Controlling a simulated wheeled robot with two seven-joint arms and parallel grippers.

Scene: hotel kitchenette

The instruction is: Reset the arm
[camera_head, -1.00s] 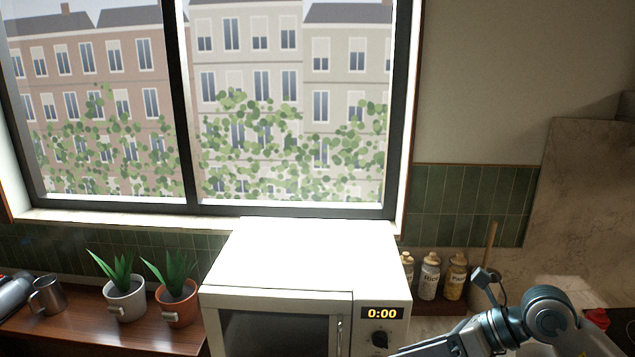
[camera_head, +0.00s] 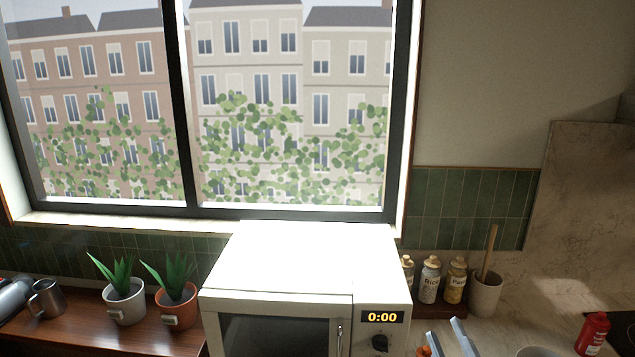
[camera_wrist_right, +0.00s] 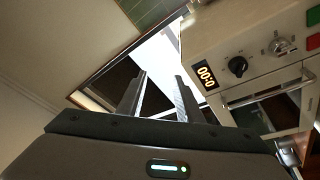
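Only the two pale fingertips of my right gripper (camera_head: 449,341) show at the bottom edge in the head view, to the right of the microwave (camera_head: 306,258). In the right wrist view the two fingers of my right gripper (camera_wrist_right: 159,98) point up and stand apart with nothing between them, so it is open and empty. The microwave front (camera_wrist_right: 245,62) is to the right of the fingers there, with its display reading 0:00. The rest of my right arm is out of the head view. My left gripper is in neither view.
Jars (camera_head: 430,281) and a utensil pot (camera_head: 486,294) stand against the tiles behind my right fingertips. A red bottle (camera_head: 593,333) stands at the lower right. Potted plants (camera_head: 125,302) and a metal mug (camera_head: 47,299) are on the wooden counter at left. The counter (camera_head: 540,310) between pot and bottle is clear.

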